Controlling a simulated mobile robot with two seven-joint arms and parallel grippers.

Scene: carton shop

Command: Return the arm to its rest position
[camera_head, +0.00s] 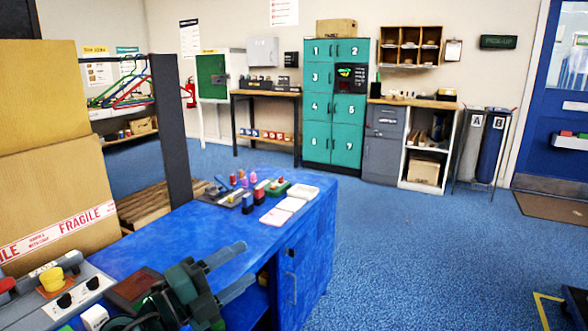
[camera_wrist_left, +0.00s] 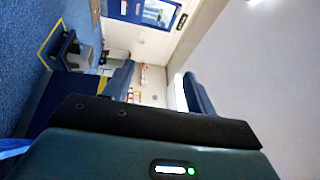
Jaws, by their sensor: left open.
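My left gripper (camera_head: 244,264) is at the bottom of the head view, in front of the blue workbench (camera_head: 190,237). Its two grey fingers are apart with nothing between them, and they point to the right. In the left wrist view the gripper (camera_wrist_left: 160,82) also shows two separated dark fingers and an empty gap. The wrist picture is turned on its side and looks across the room toward a blue door. My right gripper is in neither view.
Small coloured items (camera_head: 242,180) and pale trays (camera_head: 291,204) sit on the bench's far end. A large carton (camera_head: 50,130) marked FRAGILE stands at left, near a dark post (camera_head: 171,130). A control panel (camera_head: 60,298) is bottom left. Blue floor (camera_head: 430,260) is open at right.

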